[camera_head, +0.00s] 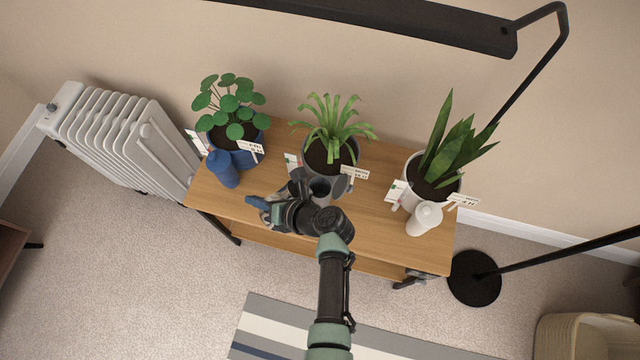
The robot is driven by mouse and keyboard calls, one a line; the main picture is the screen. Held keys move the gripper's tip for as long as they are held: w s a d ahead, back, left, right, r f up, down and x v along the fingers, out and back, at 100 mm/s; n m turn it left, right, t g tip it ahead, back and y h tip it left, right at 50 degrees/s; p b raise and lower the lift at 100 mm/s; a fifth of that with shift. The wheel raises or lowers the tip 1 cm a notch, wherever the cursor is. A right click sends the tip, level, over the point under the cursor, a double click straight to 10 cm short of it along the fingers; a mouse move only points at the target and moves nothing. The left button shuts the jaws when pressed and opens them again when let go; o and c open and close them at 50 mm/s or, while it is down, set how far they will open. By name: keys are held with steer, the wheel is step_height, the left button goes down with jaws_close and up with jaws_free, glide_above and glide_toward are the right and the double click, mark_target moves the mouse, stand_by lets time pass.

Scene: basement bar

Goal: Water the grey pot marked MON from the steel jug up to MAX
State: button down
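The grey pot (318,168) stands mid-table at the back, holding dark soil and a strap-leaved green plant (332,122). White tags stand at its left (292,162) and right (354,173); their print is too small to read. A grey cylinder (320,188) with a dark top is at the pot's front, partly behind my arm. My gripper (265,206) is over the table's front, left of my wrist and in front of the grey pot. Its fingers are not clear, so I cannot tell whether it holds anything. I cannot make out the steel jug.
A blue pot (222,142) with a blue cylinder (223,168) stands left. A white pot (412,170) with a white cylinder (425,218) stands right. The wooden table (375,222) is bare between grey and white pots. A dark lamp (400,22) hangs above.

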stand_by(0.7)
steer(key=s+a+f+n+t+h+p, duration=0.2)
steer(key=a+f+n+t+h+p, duration=0.1)
steer(key=f, duration=0.6)
steer(key=shift+s+a+n+h+p, duration=0.15)
steer(key=shift+a+n+h+p, duration=0.95)
steer(key=shift+h, duration=1)
steer(key=shift+f+p, duration=0.1)
steer(key=shift+p, duration=0.2)
step_height(320, 180, up, 6)
steer(key=p, duration=0.6)
